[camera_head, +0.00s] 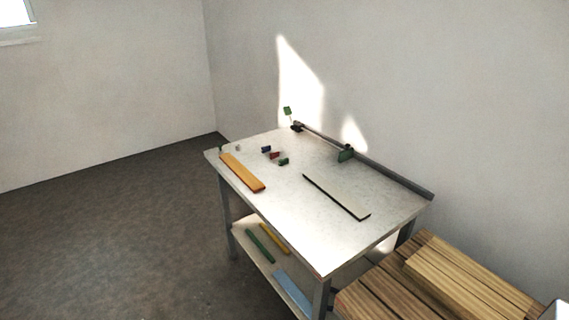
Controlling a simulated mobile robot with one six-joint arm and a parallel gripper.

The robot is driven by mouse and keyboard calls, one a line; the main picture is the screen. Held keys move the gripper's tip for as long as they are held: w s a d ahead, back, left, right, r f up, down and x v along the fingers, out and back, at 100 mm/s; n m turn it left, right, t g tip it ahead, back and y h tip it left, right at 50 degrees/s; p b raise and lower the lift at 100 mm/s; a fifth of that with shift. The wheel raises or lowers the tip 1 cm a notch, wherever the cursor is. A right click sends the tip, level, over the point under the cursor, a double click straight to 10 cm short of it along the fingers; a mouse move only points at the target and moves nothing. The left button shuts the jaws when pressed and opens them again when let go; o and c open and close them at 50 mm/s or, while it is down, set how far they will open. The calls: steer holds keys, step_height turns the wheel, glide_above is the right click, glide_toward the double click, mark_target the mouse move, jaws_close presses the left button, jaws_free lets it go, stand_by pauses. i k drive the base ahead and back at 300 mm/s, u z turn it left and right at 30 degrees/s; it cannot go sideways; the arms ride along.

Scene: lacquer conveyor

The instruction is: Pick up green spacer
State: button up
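A small dark green block (284,161), which looks like the green spacer, lies on the white worktable (300,225). It sits in a short row with a red block (275,155) and a blue block (266,149), left of the table's middle. It is too small to make out its exact shape. My gripper is not in view.
An orange plank (243,172) lies along the table's left edge, and a dark-edged pale strip (337,196) lies right of centre. A green piece (346,153) stands by the back rail (390,172). Wooden boards (440,285) are at the right front. Open floor is left.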

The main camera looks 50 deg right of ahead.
mark_target(281, 162)
steer(key=u, duration=0.05)
steer(key=i, duration=1)
steer(key=z, duration=0.05)
